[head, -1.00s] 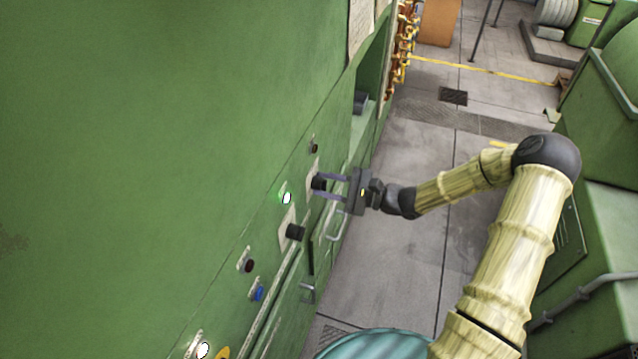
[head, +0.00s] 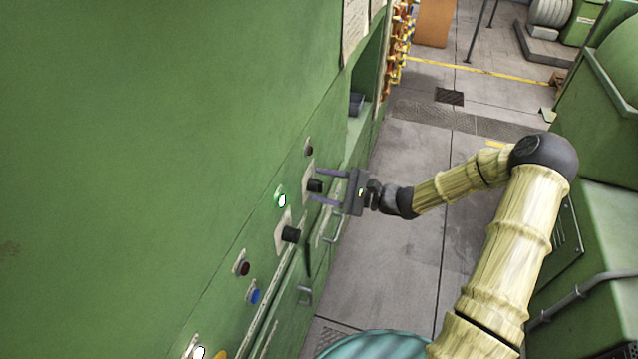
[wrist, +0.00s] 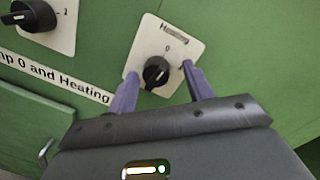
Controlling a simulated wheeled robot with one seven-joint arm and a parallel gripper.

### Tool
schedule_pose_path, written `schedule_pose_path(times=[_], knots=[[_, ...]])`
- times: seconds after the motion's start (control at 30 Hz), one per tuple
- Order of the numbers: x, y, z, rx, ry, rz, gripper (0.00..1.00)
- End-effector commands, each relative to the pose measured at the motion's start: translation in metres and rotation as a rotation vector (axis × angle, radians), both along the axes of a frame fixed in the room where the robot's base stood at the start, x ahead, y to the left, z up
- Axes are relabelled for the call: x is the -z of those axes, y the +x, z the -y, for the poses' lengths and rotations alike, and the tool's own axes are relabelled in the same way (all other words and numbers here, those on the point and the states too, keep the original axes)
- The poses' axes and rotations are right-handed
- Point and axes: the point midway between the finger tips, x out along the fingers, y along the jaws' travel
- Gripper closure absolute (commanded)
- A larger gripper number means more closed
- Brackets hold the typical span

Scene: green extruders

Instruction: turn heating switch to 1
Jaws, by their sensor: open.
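The heating switch is a black rotary knob (wrist: 156,72) on a pale plate (wrist: 148,48) marked "Heating" in the wrist view. A 0 shows above the knob. The bar of the knob looks tilted, but its exact setting is too small to read surely. In the head view the knob (head: 314,185) stands out from the green cabinet front. My gripper (head: 325,186) is open, with one purple finger on each side of the knob and gaps between them and it. In the wrist view my gripper's fingers (wrist: 156,88) flank the knob, and the right finger covers the plate's right edge.
A second black knob (head: 291,235) on its own plate sits nearer on the same panel. A lit green lamp (head: 282,200), a red button (head: 242,268) and a blue button (head: 254,297) are close by. Metal handles stick out below. Open floor (head: 400,270) lies to the right.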

Motion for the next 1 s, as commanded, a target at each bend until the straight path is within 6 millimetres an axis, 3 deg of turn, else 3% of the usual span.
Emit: schedule_pose_path(times=[0.17, 0.8, 1.0], knots=[[0.003, -0.004, 0.018, 0.004, -0.002, 0.001, 0.49], [0.006, -0.033, 0.138, 0.005, -0.001, 0.003, 0.49], [0.005, -0.039, 0.163, 0.004, 0.0, 0.003, 0.49]])
